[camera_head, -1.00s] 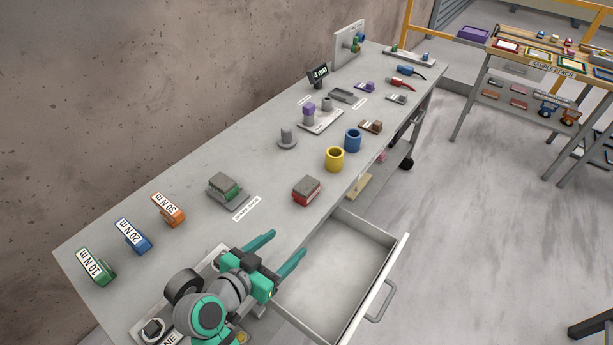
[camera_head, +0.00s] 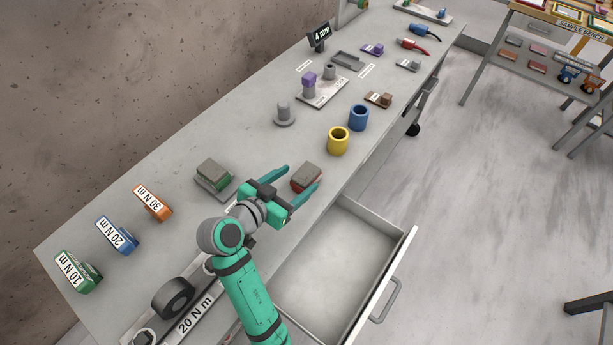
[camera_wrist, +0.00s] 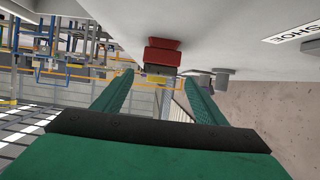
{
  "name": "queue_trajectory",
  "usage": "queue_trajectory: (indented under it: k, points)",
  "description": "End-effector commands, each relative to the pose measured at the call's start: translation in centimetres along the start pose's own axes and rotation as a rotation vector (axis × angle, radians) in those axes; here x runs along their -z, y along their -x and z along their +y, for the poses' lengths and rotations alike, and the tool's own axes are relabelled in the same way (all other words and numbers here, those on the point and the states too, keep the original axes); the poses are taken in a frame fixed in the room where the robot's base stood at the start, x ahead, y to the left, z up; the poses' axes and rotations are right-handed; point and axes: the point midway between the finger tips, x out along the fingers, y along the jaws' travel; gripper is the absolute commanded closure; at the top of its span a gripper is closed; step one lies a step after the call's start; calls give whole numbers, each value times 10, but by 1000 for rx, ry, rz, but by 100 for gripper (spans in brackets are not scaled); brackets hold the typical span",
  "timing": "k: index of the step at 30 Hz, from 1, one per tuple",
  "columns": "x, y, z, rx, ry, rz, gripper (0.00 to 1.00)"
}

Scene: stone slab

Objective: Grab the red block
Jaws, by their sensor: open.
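The red block (camera_head: 304,186) sits on the stone slab bench near its front edge, with a grey-brown top and red lower sides. My gripper (camera_head: 302,178) is open, its two teal fingers pointing toward the block. In the head view the block shows between the fingertips, and the near finger covers part of its lower side. In the wrist view the block (camera_wrist: 163,50) appears ahead, between the two fingers and beyond their tips. I cannot tell whether any finger touches it.
A similar green block (camera_head: 212,178) sits to the left on a grey plate. Yellow (camera_head: 338,144) and blue (camera_head: 358,119) cups stand beyond the red block. An open, empty drawer (camera_head: 404,262) juts out at the front. Torque-labelled blocks (camera_head: 118,238) line the left.

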Motion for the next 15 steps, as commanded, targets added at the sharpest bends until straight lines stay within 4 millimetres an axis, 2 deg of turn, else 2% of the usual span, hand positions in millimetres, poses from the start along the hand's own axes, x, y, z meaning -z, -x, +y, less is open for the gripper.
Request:
queue_trajectory:
  k: [4,12,15]
  points:
    - [-1,-11,1,-3,1,0,34]
    - [-3,-47,2,-3,0,-1,34]
    - [-2,-53,2,-2,0,0,34]
